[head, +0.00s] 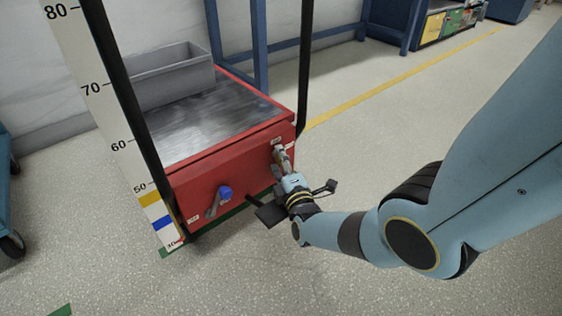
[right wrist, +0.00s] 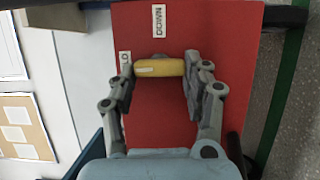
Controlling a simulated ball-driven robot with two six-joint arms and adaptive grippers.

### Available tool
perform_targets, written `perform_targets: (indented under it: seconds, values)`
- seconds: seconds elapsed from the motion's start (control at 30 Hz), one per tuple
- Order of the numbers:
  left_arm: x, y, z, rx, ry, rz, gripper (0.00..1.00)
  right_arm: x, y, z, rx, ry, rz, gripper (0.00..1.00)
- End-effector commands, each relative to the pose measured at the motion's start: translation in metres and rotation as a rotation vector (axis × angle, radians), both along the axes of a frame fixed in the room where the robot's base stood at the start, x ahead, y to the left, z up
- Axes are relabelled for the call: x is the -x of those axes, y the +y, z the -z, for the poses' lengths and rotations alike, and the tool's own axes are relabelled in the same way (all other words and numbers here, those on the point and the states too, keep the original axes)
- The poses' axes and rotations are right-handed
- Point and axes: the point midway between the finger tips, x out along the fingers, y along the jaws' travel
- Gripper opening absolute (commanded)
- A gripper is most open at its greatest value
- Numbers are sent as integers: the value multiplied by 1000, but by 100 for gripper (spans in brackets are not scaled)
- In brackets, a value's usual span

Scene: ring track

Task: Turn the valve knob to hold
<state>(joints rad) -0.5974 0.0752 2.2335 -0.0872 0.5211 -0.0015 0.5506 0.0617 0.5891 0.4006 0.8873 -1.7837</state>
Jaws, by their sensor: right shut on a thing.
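The yellow valve knob (right wrist: 160,68) is a short bar on the red front panel (right wrist: 165,35) of a lift cart. In the right wrist view it lies level across the picture, between both fingers of my right gripper (right wrist: 160,82). The gripper is shut on it, with a fingertip at each end. A DOWN label (right wrist: 158,20) is above the knob, and a second label (right wrist: 124,62), partly hidden by the left finger, is beside it. In the head view my right gripper (head: 283,155) is at the panel's right end and covers the knob. My left gripper is not in view.
A blue knob (head: 225,192) with a grey lever is further left on the same panel. The cart's metal top (head: 215,120) carries a grey bin (head: 175,80). A black post and a height scale (head: 120,145) stand at its left. Floor in front is clear.

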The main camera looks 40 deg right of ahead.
Motion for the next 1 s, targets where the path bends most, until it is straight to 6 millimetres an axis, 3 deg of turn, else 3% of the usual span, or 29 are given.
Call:
perform_targets:
  seconds: [0.1,0.13,0.3,0.77,1.0]
  values:
    - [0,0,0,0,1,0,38,0,1,1,1,4,-2,17]
    - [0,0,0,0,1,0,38,0,1,1,1,4,-2,53]
    - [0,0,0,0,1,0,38,0,1,1,0,3,-1,73]
    - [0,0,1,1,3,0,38,0,0,-7,1,0,1,73]
    - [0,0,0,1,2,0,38,0,0,-37,2,-5,1,73]
